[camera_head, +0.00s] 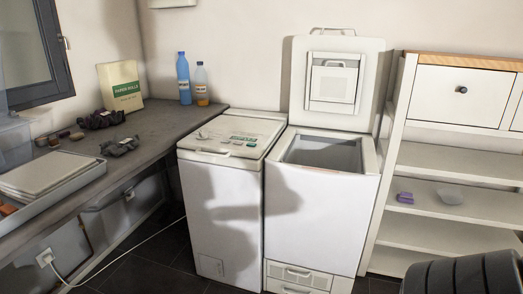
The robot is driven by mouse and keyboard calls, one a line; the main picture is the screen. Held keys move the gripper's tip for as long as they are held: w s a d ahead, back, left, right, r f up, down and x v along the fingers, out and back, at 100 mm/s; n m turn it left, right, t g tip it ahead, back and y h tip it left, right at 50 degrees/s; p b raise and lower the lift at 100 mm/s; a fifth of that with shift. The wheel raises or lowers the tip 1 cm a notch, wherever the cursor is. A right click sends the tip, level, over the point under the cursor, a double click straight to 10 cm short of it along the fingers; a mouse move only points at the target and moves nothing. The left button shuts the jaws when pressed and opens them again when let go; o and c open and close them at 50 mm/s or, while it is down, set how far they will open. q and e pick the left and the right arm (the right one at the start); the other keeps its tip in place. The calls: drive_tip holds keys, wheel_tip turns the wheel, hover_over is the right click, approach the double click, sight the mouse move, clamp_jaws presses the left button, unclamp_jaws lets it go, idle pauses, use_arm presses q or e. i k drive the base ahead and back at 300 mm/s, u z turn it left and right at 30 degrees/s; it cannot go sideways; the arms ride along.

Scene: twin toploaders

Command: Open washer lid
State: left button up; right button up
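Two white toploaders stand side by side against the back wall. The left machine (221,200) has its lid (232,137) shut, with a control panel and printed markings on top. The right machine (317,215) has its lid (333,85) raised upright against the wall, with a handle at its top edge. Its opening (324,153) faces up, and the inside is mostly hidden. Which of the two is the washer I cannot tell from the picture. Neither of my grippers shows in the head view.
A grey counter (160,119) along the left holds bottles (184,79), a paper bag (121,87), dark items and a tray (50,190). White shelves (455,163) stand at the right. A dark ribbed object (465,275) fills the lower right corner. A white cable (125,243) hangs below the counter.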

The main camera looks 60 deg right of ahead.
sight(260, 132)
drive_tip(key=z, duration=1.4)
drive_tip(key=i, duration=0.1)
drive_tip(key=z, duration=0.05)
